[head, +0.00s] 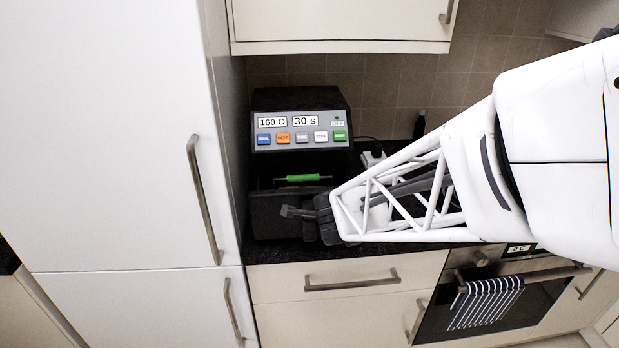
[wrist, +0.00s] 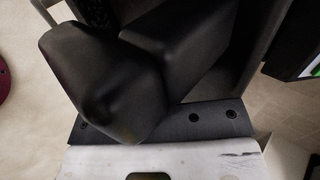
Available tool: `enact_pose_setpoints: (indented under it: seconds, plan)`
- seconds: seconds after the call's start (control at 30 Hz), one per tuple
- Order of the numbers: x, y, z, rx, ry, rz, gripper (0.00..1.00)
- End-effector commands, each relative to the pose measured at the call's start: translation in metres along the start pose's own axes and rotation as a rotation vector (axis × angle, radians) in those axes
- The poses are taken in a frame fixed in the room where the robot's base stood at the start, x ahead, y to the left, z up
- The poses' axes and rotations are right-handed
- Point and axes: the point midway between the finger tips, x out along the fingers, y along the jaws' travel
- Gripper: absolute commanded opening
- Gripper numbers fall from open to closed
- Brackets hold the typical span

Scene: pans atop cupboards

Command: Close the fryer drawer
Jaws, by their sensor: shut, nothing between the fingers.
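The black fryer (head: 300,99) stands on the dark counter against the tiled wall, with a grey control panel reading 160 C and 30 s. Its black drawer (head: 271,216) sticks out below the panel, and a green bar (head: 303,178) shows in the dark gap above it. My gripper (head: 288,212) is in front of the drawer's front face, fingers pointing left. It looks shut and empty; whether it touches the drawer is hard to tell. In the wrist view the dark gripper fingers (wrist: 140,65) lie together and fill the middle.
A tall white cupboard (head: 110,130) stands close on the left of the fryer. A wall cupboard (head: 340,20) hangs above. Below the counter are drawers with bar handles, and an oven (head: 490,285) with a striped towel (head: 486,303) at the right.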

Motion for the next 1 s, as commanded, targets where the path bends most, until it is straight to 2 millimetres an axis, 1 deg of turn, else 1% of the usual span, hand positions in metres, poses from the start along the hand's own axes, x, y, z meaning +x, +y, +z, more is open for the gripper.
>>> enact_pose_setpoints:
  seconds: [0.1, 0.6, 0.83, 0.9, 1.0]
  plan:
    - [0.015, -0.013, 0.0, 0.0, 0.0, 0.001, 0.0]
    - [0.07, -0.064, 0.0, -0.001, 0.0, 0.001, 0.0]
    - [0.088, -0.081, 0.0, -0.001, 0.0, 0.001, 0.0]
    - [0.091, -0.084, 0.0, -0.001, 0.0, 0.0, 0.0]
    - [0.09, -0.084, 0.0, -0.001, 0.0, 0.0, 0.0]
